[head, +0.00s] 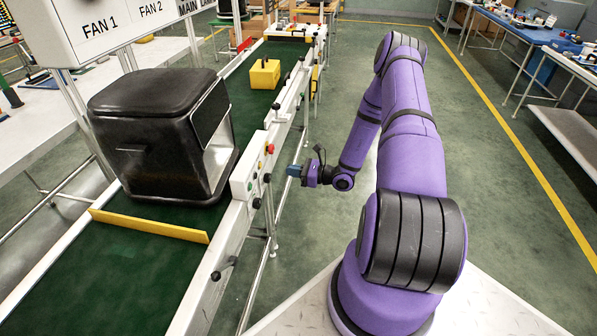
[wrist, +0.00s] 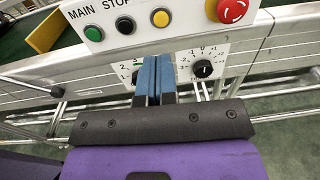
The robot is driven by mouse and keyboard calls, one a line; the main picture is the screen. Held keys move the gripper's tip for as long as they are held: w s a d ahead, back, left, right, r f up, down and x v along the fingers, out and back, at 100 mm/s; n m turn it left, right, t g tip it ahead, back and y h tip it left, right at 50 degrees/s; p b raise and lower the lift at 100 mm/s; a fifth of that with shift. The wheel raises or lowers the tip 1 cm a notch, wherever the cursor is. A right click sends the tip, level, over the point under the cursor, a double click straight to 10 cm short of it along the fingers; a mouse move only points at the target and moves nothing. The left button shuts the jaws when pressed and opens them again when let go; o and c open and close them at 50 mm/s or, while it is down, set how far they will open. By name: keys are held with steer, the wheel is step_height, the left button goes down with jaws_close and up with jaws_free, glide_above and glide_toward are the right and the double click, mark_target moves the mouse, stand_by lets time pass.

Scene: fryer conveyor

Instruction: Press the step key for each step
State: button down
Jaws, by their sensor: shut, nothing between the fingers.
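The control panel (head: 246,178) is a white box on the near side of the conveyor; it fills the top of the wrist view (wrist: 184,45). There it carries a green button (wrist: 93,33), a black button (wrist: 125,25), a yellow button (wrist: 160,18) and a red mushroom button (wrist: 232,10). A dial (wrist: 203,69) sits below them. No label reading "step" is legible. My gripper (head: 291,171), with blue fingers, is shut and empty in front of the panel. In the wrist view its fingertips (wrist: 157,60) appear below the yellow button and hide part of the lower panel; contact cannot be told.
A black fryer (head: 150,110) stands on the green conveyor belt (head: 85,265) behind a yellow bar (head: 150,226). A yellow block (head: 264,74) sits farther along the belt. A sign (head: 105,25) overhangs at upper left. Open floor lies right of my arm, before workbenches (head: 560,60).

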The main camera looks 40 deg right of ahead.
mark_target(260, 165)
steer(key=x, duration=0.9)
